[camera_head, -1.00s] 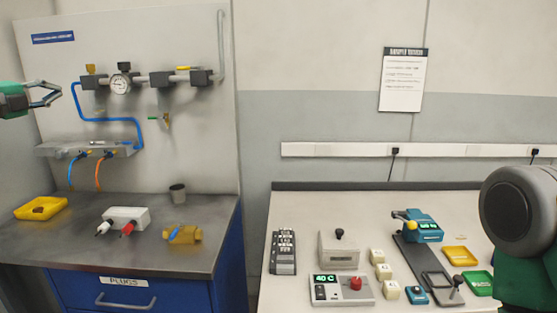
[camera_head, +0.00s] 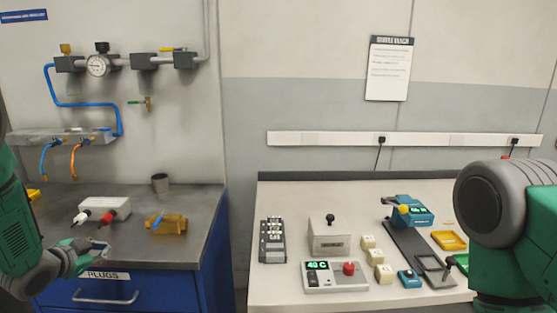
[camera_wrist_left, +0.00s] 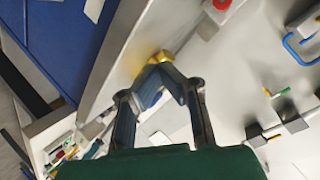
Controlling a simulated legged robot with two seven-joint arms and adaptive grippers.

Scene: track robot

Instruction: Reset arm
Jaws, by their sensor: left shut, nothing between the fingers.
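My left gripper (camera_head: 92,248) hangs at the lower left of the head view, in front of the grey bench's near edge and above the blue drawer. Its fingers point right. In the left wrist view the two dark fingers (camera_wrist_left: 160,75) meet at the tips with nothing between them. A yellow piece shows behind the fingertips there, apparently the brass valve body (camera_head: 167,223) on the bench; whether they touch is not clear. Part of my right arm (camera_head: 500,225) stands at the right edge of the head view; its gripper is out of sight.
A white box with red and white plugs (camera_head: 104,208) and a grey cup (camera_head: 160,183) stand on the bench. The right table holds a control box (camera_head: 335,275), a teal device (camera_head: 408,210) and a yellow tray (camera_head: 449,240). A gap separates the two work surfaces.

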